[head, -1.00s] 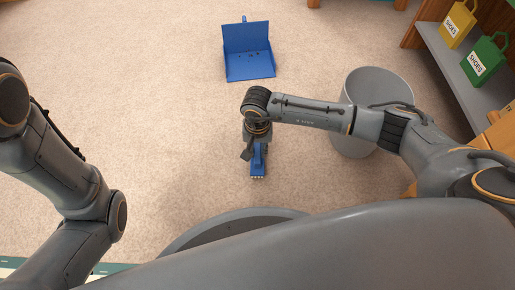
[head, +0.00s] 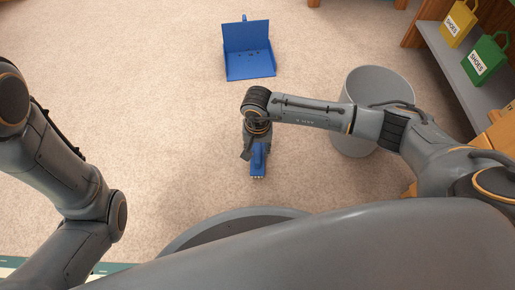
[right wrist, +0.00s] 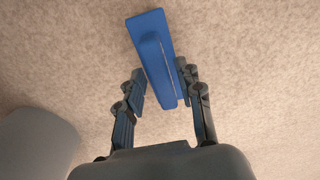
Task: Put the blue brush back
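The blue brush (head: 258,160) is in the head view, below my right wrist, with pale bristle tips at its near end. In the right wrist view the brush (right wrist: 150,40) runs lengthwise away from the gripper. My right gripper (right wrist: 162,80) has a finger on each side of the brush, both tips tilted inward and close against it. It looks shut on the brush. Whether the brush is clear of the carpet I cannot tell. A blue dustpan (head: 250,66) stands on the carpet farther back. My left arm is at the left edge; its gripper is out of view.
A grey bin (head: 372,95) stands to the right, partly behind my right arm. A shelf (head: 455,75) at the upper right holds a yellow bag (head: 458,25) and a green bag (head: 484,60) marked SHOES. The carpet left of the dustpan is clear.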

